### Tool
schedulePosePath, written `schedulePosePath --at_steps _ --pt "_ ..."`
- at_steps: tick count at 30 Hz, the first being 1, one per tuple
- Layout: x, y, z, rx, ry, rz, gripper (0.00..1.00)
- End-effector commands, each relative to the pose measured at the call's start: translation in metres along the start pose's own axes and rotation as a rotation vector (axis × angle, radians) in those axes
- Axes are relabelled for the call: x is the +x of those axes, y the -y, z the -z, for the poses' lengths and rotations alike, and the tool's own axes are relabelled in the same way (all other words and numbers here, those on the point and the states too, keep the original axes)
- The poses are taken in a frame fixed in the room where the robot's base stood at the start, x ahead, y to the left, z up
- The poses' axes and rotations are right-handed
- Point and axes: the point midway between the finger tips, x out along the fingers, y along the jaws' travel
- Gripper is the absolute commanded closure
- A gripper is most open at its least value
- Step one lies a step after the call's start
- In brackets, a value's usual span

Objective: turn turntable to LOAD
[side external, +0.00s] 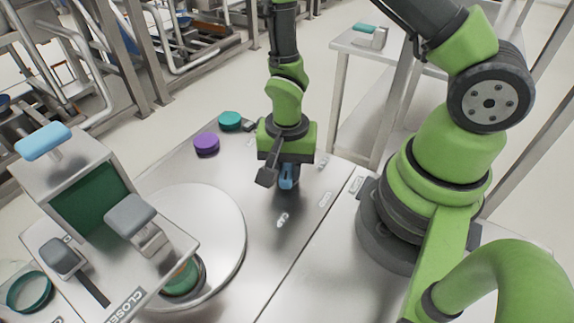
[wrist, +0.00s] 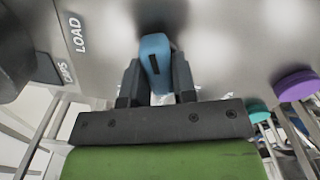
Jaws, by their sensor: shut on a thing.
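My gripper (side external: 285,172) points down at the metal worktop, shut on a small blue knob (side external: 287,182). In the wrist view the blue knob (wrist: 155,60) stands between the two dark fingers of my gripper (wrist: 156,80). A black stripe runs along its top; I cannot tell which label it points at. The round metal turntable (side external: 222,235) lies left of my gripper in the side view, partly under a metal box. A green round piece (side external: 182,278) sits near its front edge. A LOAD label (wrist: 77,35) shows at upper left of the wrist view.
Purple (side external: 206,142) and teal (side external: 230,119) round caps sit on the worktop behind the turntable. The metal box (side external: 85,180) with a blue handle (side external: 43,140) and grey handles stands at left. Small labels (side external: 325,199) surround the knob. The worktop right of the turntable is mostly clear.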

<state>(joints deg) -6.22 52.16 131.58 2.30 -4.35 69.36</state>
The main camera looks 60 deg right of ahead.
Motion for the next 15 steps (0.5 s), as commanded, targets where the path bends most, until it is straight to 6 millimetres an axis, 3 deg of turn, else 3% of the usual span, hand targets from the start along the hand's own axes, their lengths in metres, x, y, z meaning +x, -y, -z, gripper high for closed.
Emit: schedulePosePath --at_steps 15 --pt "-0.0003 -0.0002 -0.0009 -0.374 0.002 -0.001 0.98"
